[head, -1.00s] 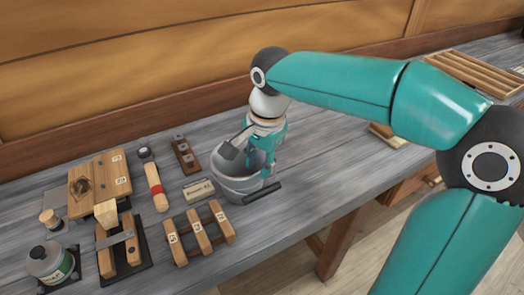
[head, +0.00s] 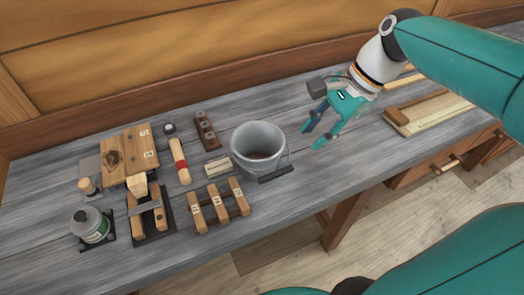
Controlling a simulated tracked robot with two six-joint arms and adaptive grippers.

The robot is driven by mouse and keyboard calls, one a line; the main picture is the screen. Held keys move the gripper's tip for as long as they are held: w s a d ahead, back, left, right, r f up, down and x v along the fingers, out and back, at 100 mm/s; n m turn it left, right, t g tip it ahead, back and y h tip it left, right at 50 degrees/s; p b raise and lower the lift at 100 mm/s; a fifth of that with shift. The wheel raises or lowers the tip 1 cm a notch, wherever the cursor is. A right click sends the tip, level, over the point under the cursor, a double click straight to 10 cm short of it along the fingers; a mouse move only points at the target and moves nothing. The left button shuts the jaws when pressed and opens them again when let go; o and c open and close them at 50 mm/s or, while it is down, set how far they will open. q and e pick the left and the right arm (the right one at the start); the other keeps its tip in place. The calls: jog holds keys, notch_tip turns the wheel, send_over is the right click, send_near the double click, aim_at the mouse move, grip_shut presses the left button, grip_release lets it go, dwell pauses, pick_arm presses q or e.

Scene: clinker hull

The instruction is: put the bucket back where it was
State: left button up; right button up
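The grey metal bucket (head: 257,148) stands upright on the workbench, right of the small label plate (head: 217,165). Something dark reddish shows at its bottom. Its handle is folded down to the front right, with a dark grip (head: 276,174) beside the bucket's wall. My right gripper (head: 313,137) is to the right of the bucket, apart from it. Its teal fingers are spread and nothing is between them. My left gripper is not in view.
Left of the bucket are a red-banded wooden tool (head: 180,161), a wooden rack (head: 219,205), a block stand (head: 150,215) and a jar (head: 90,225). Wooden boards (head: 430,112) lie at the right.

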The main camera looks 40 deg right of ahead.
aim_at(280, 171)
jog(key=x, duration=1.1)
jog(key=shift+f, duration=0.15)
jog(key=shift+w+p+x, duration=0.2)
jog(key=shift+p+x, duration=0.15)
jog(key=shift+x, duration=2.35)
jog(key=shift+d, duration=0.1)
grip_shut()
